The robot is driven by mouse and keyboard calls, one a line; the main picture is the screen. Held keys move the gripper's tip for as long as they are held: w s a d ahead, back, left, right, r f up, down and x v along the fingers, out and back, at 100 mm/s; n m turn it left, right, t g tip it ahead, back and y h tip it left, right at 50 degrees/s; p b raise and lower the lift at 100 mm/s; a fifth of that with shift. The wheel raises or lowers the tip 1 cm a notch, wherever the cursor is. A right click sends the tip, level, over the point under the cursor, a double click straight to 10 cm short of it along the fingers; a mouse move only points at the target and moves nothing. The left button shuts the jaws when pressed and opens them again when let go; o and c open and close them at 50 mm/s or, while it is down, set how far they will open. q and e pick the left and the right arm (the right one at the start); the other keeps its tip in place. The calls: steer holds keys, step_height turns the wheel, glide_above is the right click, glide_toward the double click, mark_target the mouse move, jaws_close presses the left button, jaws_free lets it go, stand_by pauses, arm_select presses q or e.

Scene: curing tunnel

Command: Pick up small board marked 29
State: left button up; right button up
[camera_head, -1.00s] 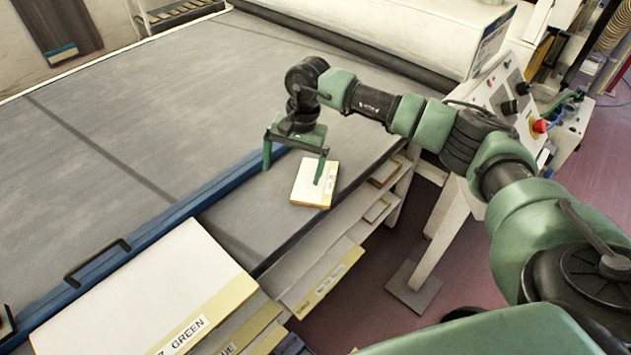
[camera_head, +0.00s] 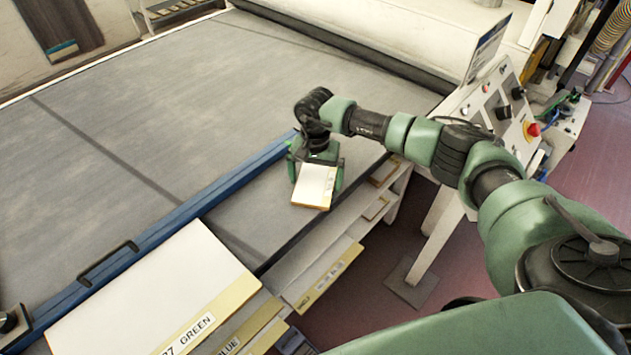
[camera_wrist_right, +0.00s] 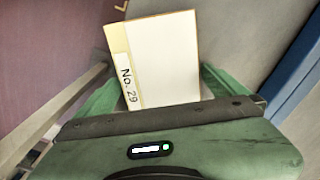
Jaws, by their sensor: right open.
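The small board (camera_head: 314,184) is a thin white panel with a cream edge strip, lying on the grey belt near its front edge. In the right wrist view the board (camera_wrist_right: 165,62) shows the label "No. 29" on its strip. My right gripper (camera_head: 316,178) is open, with one green finger at each side of the board. In the right wrist view the gripper (camera_wrist_right: 155,85) straddles the board's near part. I cannot tell whether either finger touches it. My left gripper is not in view.
A larger white board (camera_head: 150,295) with a "GREEN" label lies at the lower left. A blue rail (camera_head: 190,207) runs along the belt behind the small board. Shelves with labelled boards (camera_head: 325,278) sit below the belt edge. A control panel (camera_head: 505,100) stands at right.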

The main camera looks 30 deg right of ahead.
mark_target(315, 182)
steer(key=c, duration=1.2)
steer(key=shift+r, duration=0.15)
steer(key=shift+r+b, duration=2.9)
steer(key=shift+r, duration=7)
